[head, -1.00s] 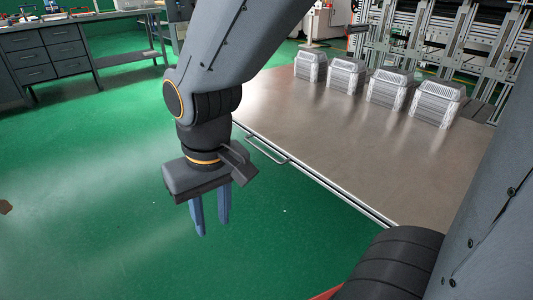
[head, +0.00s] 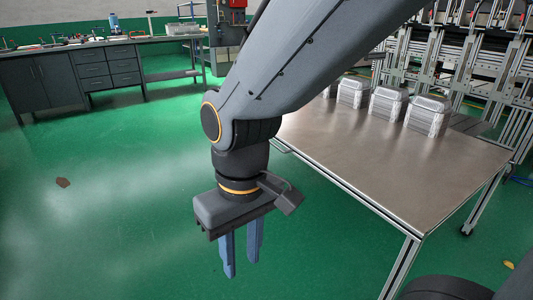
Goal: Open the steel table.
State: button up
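The steel table (head: 400,165) stands at the right, a flat brushed-metal top on a light metal frame. A bar handle (head: 281,147) shows at its front edge, partly hidden behind my arm. My gripper (head: 241,250) hangs downward in front of the table, left of its front edge, over the green floor. Its two blue fingers are apart with nothing between them. It does not touch the table or the handle. No gap or opened part of the table is visible.
Stacks of foil trays (head: 388,103) stand along the table's back edge. Metal racks (head: 480,60) rise behind. A grey workbench with drawers (head: 108,68) stands at the far left.

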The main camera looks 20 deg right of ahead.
aim_at(415, 181)
jog(key=u, duration=1)
jog(key=i, duration=1.1)
jog(key=z, duration=0.6)
